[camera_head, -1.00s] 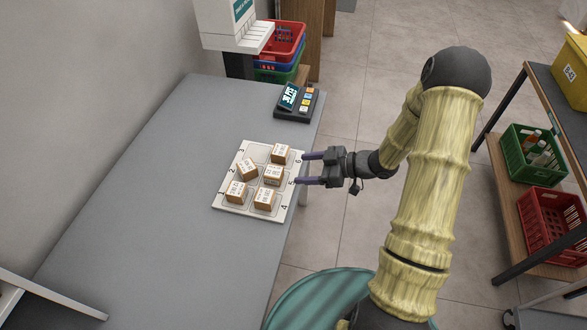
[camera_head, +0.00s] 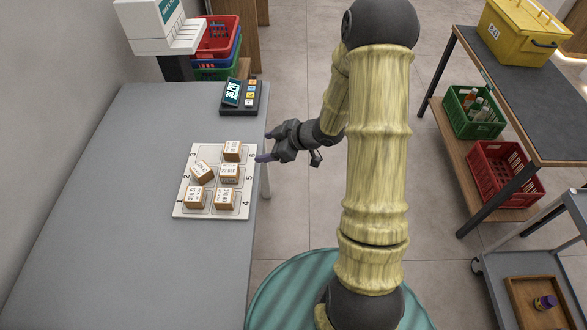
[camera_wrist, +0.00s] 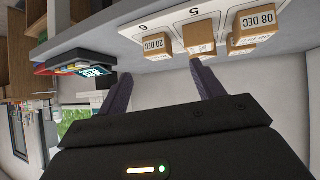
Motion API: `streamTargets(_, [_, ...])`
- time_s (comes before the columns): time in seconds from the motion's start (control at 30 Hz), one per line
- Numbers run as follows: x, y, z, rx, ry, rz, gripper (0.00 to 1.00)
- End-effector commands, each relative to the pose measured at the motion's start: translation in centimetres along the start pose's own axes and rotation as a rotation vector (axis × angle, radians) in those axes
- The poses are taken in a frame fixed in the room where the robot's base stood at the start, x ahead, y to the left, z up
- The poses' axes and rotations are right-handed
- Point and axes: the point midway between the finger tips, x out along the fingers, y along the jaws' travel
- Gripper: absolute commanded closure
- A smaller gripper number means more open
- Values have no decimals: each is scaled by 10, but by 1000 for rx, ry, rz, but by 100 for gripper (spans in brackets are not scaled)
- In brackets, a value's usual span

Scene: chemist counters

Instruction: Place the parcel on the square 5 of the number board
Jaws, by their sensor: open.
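The white number board (camera_head: 184,209) lies on the grey counter near its right edge, with numbers 1 to 3 on its left and 4 to 6 on its right. Small brown labelled parcels stand on squares 1, 2, 4, 5 and 6. The parcel at square 5 (camera_head: 229,174) is upright; the one at square 2 (camera_head: 202,173) is turned askew. Square 3 looks bare. My gripper (camera_head: 265,147) is open and empty, at the counter's right edge beside square 6, apart from the parcels. In the wrist view, its fingers (camera_wrist: 162,88) point towards the board, with nothing between them.
A card terminal (camera_head: 240,96) stands behind the board. Stacked baskets (camera_head: 217,40) and a white machine (camera_head: 160,25) are at the back. The left of the counter is clear. A shelf with green and red baskets and a trolley (camera_head: 530,265) stand to the right.

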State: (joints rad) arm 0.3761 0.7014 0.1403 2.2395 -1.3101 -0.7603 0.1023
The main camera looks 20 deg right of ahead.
Motion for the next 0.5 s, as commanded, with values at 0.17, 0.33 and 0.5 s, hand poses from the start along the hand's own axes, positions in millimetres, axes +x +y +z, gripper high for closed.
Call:
streamTargets(0.17, [-35,16,-8,106,-225,228,33])
streamTargets(0.33, [-80,5,-8,280,-405,394,33])
streamTargets(0.5, [-126,-35,-7,512,-544,485,33])
